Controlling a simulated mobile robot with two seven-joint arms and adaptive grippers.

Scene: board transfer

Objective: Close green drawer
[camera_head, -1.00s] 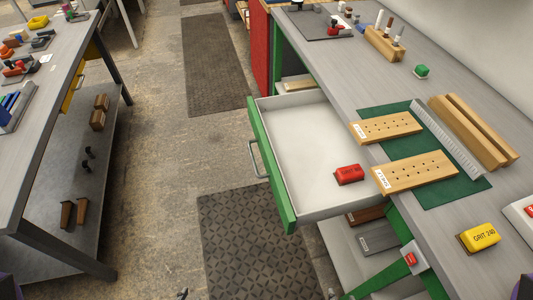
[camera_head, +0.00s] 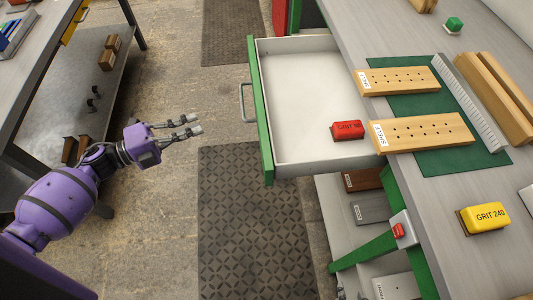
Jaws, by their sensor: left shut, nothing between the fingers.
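The green drawer (camera_head: 262,125) stands pulled out from the workbench, its green front facing left with a grey handle (camera_head: 243,103). Its white inside holds a red block (camera_head: 347,130) near the bench side. My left gripper (camera_head: 194,125) is shut and empty, above the floor to the left of the drawer front. It is apart from the handle and a little lower in the picture. A small grey tip at the bottom edge, perhaps of my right gripper (camera_head: 340,287), barely shows; the rest is out of frame.
The workbench (camera_head: 360,40) holds two drilled wooden boards (camera_head: 400,80) on a green mat (camera_head: 430,167) and a yellow GRIT 240 block (camera_head: 484,218). One board overhangs the drawer's edge. A second table (camera_head: 35,62) stands at the left. Floor between is open, with a dark mat (camera_head: 240,225).

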